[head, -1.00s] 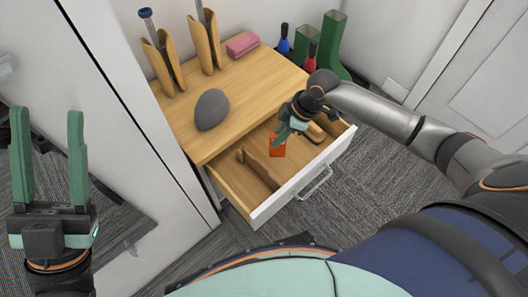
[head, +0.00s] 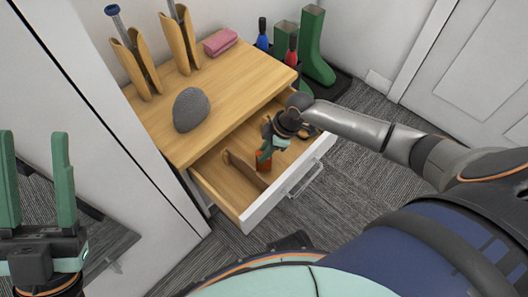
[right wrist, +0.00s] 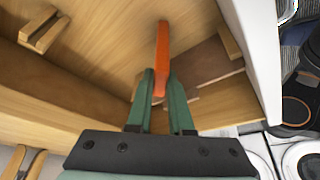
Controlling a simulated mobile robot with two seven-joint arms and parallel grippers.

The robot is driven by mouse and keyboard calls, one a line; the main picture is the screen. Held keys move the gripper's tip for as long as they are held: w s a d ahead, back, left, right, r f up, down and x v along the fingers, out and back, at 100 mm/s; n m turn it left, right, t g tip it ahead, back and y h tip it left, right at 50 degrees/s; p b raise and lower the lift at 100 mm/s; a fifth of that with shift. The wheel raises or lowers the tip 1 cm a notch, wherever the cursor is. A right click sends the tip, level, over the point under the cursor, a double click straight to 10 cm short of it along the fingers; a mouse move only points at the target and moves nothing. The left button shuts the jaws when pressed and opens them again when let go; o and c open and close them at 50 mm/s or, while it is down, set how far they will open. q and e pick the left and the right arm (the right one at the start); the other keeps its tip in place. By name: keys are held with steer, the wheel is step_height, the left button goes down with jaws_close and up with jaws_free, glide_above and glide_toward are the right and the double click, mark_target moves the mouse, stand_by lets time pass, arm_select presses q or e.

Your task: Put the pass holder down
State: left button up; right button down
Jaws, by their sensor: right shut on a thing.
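The pass holder (head: 264,161) is a small orange-red flat piece. My right gripper (head: 267,150) is shut on it and points down inside the open drawer (head: 290,187). In the right wrist view the pass holder (right wrist: 162,55) is seen nearly edge-on between the green fingertips (right wrist: 158,85). I cannot tell whether its lower edge touches the drawer floor. My left gripper (head: 35,145) is open and empty, at the left, away from the drawer.
A brown divider (head: 246,171) stands in the drawer near the pass holder. On the wooden top are a grey stone-like lump (head: 191,109), a pink block (head: 220,42) and two wooden holders (head: 137,65). Green boots (head: 316,50) stand behind. Carpet in front is clear.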

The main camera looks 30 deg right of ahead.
steer(key=c, duration=0.8)
jaws_free()
steer(key=p+v, duration=0.5)
steer(key=v, duration=0.7)
steer(key=w+a+r+m+t+y, duration=0.1)
steer(key=a+r+t+y, duration=0.2)
steer(key=a+r+t, duration=0.3)
steer(key=w+a+r+t+y, duration=0.2)
steer(key=a+r+t, duration=0.2)
steer(key=a+r, duration=0.3)
arm_select(q)
steer(key=r, duration=0.5)
steer(key=shift+s+a+r, duration=0.1)
steer(key=shift+a+r, duration=0.15)
arm_select(e)
steer(key=s+r+t+y, duration=0.2)
steer(key=s+r+t, duration=0.1)
steer(key=r, duration=0.5)
steer(key=s+r+t+y, duration=0.2)
steer(key=s+r+t, duration=0.1)
steer(key=s+r, duration=0.3)
steer(key=s+r+t+y, duration=0.2)
steer(key=s+r+t, duration=0.2)
steer(key=r, duration=0.6)
steer(key=shift+s+d+n, duration=0.25)
steer(key=shift+s+n, duration=0.05)
steer(key=shift+s, duration=0.3)
